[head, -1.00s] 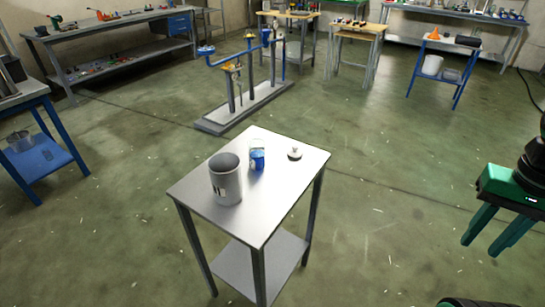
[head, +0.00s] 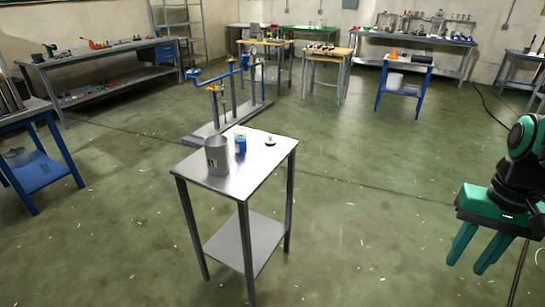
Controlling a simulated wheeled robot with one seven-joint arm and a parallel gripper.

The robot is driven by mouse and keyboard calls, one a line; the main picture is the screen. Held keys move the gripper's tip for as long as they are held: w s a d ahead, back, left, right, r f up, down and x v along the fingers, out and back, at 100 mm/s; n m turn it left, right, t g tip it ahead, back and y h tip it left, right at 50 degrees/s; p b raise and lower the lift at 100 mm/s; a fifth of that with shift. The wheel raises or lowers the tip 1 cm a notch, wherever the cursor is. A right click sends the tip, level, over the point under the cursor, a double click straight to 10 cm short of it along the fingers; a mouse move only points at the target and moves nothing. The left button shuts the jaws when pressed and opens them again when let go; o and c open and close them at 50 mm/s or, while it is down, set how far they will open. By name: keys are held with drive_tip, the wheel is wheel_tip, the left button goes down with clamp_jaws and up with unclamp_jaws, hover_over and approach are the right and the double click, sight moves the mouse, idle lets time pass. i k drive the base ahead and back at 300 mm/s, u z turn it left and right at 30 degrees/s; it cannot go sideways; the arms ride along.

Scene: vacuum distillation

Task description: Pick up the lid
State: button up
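The lid (head: 270,142) is a small, light round disc with a knob, lying on the right part of a grey metal table (head: 213,180). A grey cylindrical pot (head: 217,156) stands open-topped at the left of the same table. A clear container with blue contents (head: 240,143) stands between the pot and the lid. My gripper (head: 473,252), green with two fingers pointing down, is at the right side of the view, well apart from the table. Its fingers are apart with nothing between them.
Open green floor (head: 370,220) lies between the table and my gripper. A pipe stand with blue and yellow parts (head: 225,115) is on the floor behind the table. Workbenches line the back, and a blue-legged table (head: 45,170) stands at the left.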

sight(270, 141)
drive_tip(key=z, duration=0.4)
drive_tip(key=i, duration=1.75)
drive_tip(key=u, duration=0.55)
